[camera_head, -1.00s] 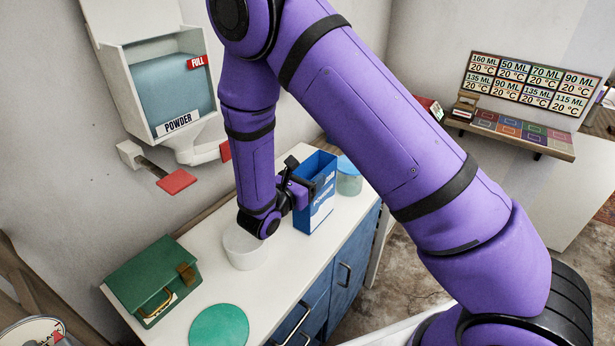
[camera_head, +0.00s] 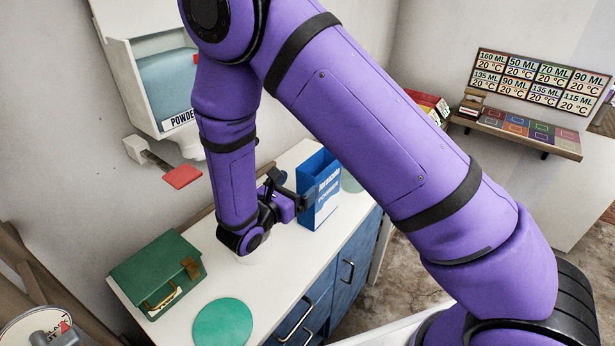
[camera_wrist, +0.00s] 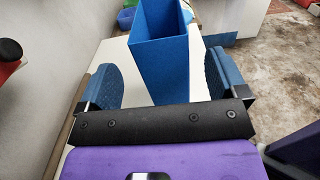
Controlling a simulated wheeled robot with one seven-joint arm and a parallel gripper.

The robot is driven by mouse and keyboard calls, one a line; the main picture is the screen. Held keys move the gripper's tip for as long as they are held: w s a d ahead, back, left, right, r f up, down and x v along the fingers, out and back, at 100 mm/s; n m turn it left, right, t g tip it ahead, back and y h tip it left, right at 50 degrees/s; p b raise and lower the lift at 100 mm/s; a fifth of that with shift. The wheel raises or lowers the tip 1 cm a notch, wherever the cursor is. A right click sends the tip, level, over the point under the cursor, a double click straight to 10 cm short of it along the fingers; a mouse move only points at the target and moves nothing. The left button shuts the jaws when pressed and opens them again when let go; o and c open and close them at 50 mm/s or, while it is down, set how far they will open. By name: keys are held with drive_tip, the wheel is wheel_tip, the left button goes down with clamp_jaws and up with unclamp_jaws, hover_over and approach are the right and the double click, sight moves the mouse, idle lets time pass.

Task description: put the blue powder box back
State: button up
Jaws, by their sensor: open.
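In the wrist view the box (camera_wrist: 165,68) stands ahead of my gripper (camera_wrist: 160,82), roughly centred between the two blue finger pads, with a gap on each side. The gripper is open and holds nothing. My arm hides part of the counter behind the gripper.
A green box (camera_head: 158,275) and a green round disc (camera_head: 222,323) lie on the counter (camera_head: 258,302) nearer the front. A powder dispenser (camera_head: 165,85) with a red paddle (camera_head: 184,176) hangs on the wall. A coloured-square shelf (camera_head: 520,127) is at right.

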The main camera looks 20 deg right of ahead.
drive_tip(key=v, duration=0.5)
drive_tip(key=s+d+r+m+g+y, duration=0.25)
drive_tip(key=d+r+m+g, duration=0.25)
drive_tip(key=d+r+m, duration=0.25)
drive_tip(key=s+d+r+m+g+y, duration=0.1)
drive_tip(key=s+d+r+m+g, duration=0.3)
drive_tip(key=d+r+m+g, duration=0.35)
drive_tip(key=s+d+r+m+t+y, duration=0.2)
drive_tip(key=s+r+m+t+y, duration=0.1)
drive_tip(key=s+r+m+y, duration=0.2)
drive_tip(key=s+d+r+m+t+y, duration=0.2)
drive_tip(key=s+r+m+t+y, duration=0.2)
drive_tip(key=s+r, duration=0.5)
drive_tip(key=shift+s+d+r+m+y, duration=0.3)
drive_tip(key=shift+s+m+y, duration=0.35)
drive_tip(key=shift+y, duration=0.4)
drive_tip(key=shift+a, duration=0.1)
